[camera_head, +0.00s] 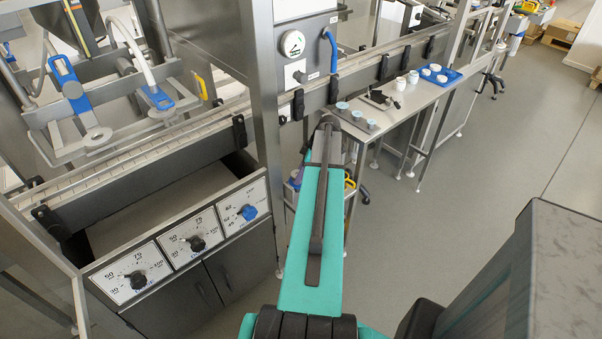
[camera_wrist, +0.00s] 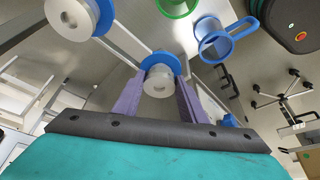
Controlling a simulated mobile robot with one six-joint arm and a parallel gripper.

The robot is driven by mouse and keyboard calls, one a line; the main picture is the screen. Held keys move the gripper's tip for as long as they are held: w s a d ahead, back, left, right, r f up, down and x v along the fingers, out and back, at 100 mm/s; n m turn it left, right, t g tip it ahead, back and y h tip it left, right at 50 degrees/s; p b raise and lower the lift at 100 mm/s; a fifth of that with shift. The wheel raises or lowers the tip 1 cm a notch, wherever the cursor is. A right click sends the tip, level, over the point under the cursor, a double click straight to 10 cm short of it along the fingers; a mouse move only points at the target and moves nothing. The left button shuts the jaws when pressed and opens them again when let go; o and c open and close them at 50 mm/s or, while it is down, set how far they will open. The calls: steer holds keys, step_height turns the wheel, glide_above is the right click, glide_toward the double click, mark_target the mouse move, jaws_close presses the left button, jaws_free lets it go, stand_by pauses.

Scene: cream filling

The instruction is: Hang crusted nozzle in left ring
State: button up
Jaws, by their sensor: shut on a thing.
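In the wrist view my gripper (camera_wrist: 157,98) has its two purple fingers closed on a white nozzle with a blue collar (camera_wrist: 158,82). Any crust on it is too small to make out. A second white piece with a blue collar (camera_wrist: 76,16) is at the upper left, apart from my fingers. A blue ring with a handle-like loop (camera_wrist: 214,46) is at the upper right, and part of a green ring (camera_wrist: 178,8) shows at the top edge. The held nozzle is apart from both rings. In the head view my own teal arm hides the gripper and nozzle.
A grey side table (camera_head: 424,92) carries light-blue-topped pieces (camera_head: 357,115) and a blue tray (camera_head: 444,77) with white pieces. The filling machine's dial panel (camera_head: 193,243) is at the left. Open floor (camera_head: 480,190) lies to the right. A dark case (camera_wrist: 287,22) shows in the wrist view.

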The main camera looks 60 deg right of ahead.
steer(key=o, duration=1.7)
steer(key=shift+o, duration=0.2)
steer(key=shift+r, duration=0.1)
steer(key=shift+r+p, duration=1.35)
steer(key=shift+r, duration=2.1)
